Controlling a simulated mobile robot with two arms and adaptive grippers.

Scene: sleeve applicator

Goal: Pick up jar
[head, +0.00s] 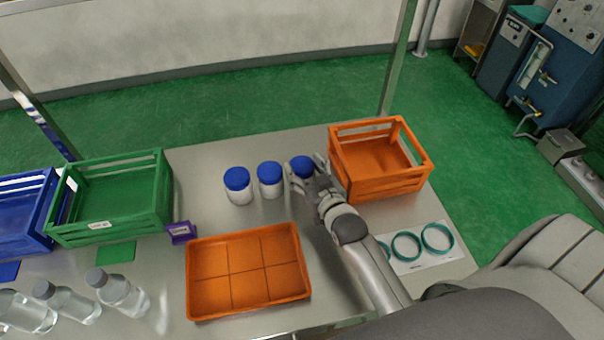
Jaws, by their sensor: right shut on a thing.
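Three white jars with blue lids stand in a row at the middle of the table: a left jar (238,186), a middle jar (270,179) and a right jar (302,167). My right gripper (307,169) is shut on the right jar, with its fingers at the sides near the blue lid. The gripper and wrist hide most of that jar's white body. I cannot tell whether the jar still touches the table. My left gripper is not in view.
An orange crate (380,189) stands just right of the gripper. An orange divided tray (193,285) lies in front of the jars. A green crate (110,218), blue crate (22,238), clear bottles (120,294) and teal rings (437,238) are also on the table (205,160).

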